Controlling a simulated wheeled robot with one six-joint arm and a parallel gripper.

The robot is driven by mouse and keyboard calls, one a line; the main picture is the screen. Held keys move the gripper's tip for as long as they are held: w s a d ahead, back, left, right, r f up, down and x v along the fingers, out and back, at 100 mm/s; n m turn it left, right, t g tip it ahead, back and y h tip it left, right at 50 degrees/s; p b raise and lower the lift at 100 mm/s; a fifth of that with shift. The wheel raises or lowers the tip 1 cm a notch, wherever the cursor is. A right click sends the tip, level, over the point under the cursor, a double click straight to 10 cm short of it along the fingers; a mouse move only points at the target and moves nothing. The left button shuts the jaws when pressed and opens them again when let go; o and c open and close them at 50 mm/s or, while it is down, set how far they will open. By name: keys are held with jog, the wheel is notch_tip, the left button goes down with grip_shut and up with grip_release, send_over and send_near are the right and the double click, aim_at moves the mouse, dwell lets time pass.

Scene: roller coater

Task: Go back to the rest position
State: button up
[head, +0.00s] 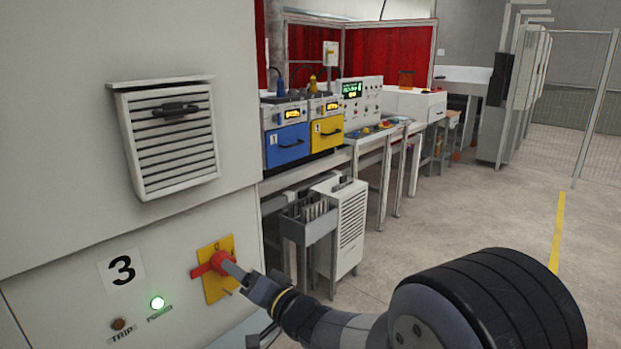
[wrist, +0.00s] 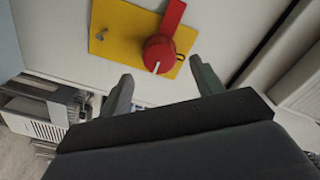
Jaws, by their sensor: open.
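My gripper (wrist: 160,85) is open, its two fingers apart with nothing between them in the wrist view. It also shows in the head view (head: 238,275), in front of a cabinet panel. The red rotary switch (wrist: 158,54) sits on a yellow plate (wrist: 115,30) just beyond the fingertips. In the head view the red switch (head: 212,264) has its handle pointing left, and one finger overlaps its right side. I cannot tell whether the finger touches it. My arm reaches in from the lower right.
The cabinet (head: 60,220) carries a 3 label, a lit green POWER lamp (head: 157,303), a dark TRIP lamp (head: 118,324) and a louvred vent (head: 170,140). Benches with a blue unit (head: 287,146) and a yellow unit (head: 327,135) stand behind. Open floor (head: 460,210) lies at right.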

jog(key=p+x, duration=0.1)
jog(key=x, duration=0.4)
jog(key=shift+a, duration=0.1)
dwell(0.3)
